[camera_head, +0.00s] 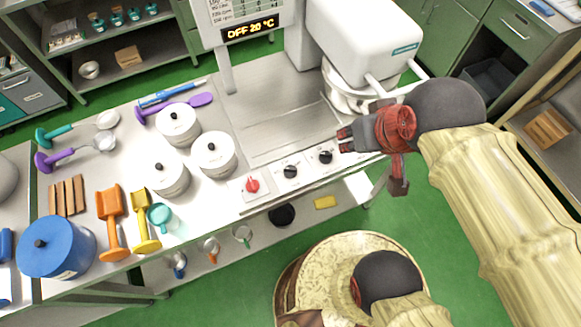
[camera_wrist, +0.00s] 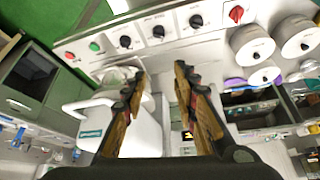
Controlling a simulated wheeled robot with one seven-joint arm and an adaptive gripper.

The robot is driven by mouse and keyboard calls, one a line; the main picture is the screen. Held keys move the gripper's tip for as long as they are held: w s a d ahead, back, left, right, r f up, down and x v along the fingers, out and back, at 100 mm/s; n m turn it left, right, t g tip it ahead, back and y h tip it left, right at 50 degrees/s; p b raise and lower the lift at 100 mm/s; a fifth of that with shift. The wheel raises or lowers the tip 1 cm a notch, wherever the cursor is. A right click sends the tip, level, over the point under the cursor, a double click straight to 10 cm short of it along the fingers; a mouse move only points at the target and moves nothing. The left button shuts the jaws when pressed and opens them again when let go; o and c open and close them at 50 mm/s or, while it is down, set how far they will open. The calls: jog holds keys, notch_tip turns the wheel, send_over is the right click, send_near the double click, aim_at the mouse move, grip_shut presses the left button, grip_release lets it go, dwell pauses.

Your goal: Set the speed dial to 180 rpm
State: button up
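The control panel on the front edge of the mixer bench carries a red knob (camera_head: 252,185) and two visible black dials, one in the middle (camera_head: 290,172) and one further right (camera_head: 325,156). The wrist view shows three black dials: right (camera_wrist: 196,20), middle (camera_wrist: 158,31) and left (camera_wrist: 125,41). Their labels are too small to read, so I cannot tell which is the speed dial. My gripper (camera_head: 345,138) hangs beside the right-hand visible dial, apparently touching nothing. In the wrist view my gripper (camera_wrist: 160,72) has its fingers apart with nothing between them.
The display (camera_head: 250,29) reads OFF 20 °C. The white mixer head (camera_head: 365,40) and its bowl (camera_head: 350,96) stand behind my gripper. White lidded pots (camera_head: 214,153) stand left of the panel. Green (camera_wrist: 94,46) and red (camera_wrist: 69,55) buttons sit beyond the dials.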

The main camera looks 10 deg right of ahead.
jog(key=shift+o, duration=0.7)
jog(key=shift+a+r, duration=0.1)
jog(key=shift+a, duration=0.15)
jog(key=o, duration=0.3)
jog(key=w+a+f+n+g+p, duration=0.2)
jog(key=a+f+g+p, duration=0.1)
jog(key=f, duration=0.4)
jog(key=shift+w+a+g+p, duration=0.15)
jog(key=shift+a+g+p, duration=0.3)
jog(key=shift+a, duration=0.35)
jog(key=n+g+p, duration=0.2)
jog(key=n, duration=0.9)
send_over(289, 168)
jog(key=f, duration=0.9)
jog(key=s+f, duration=0.1)
jog(key=f, duration=0.3)
jog(key=shift+d+f, duration=0.1)
jog(key=shift+f, duration=0.2)
jog(key=shift+w+r+n, duration=0.1)
jog(key=shift+w+n, duration=0.25)
jog(key=shift+n, duration=0.05)
jog(key=shift+w+n, duration=0.15)
jog(key=shift+n, duration=0.35)
notch_tip(289, 168, down, 8)
jog(key=shift+r+b, duration=0.1)
jog(key=shift+b, duration=0.45)
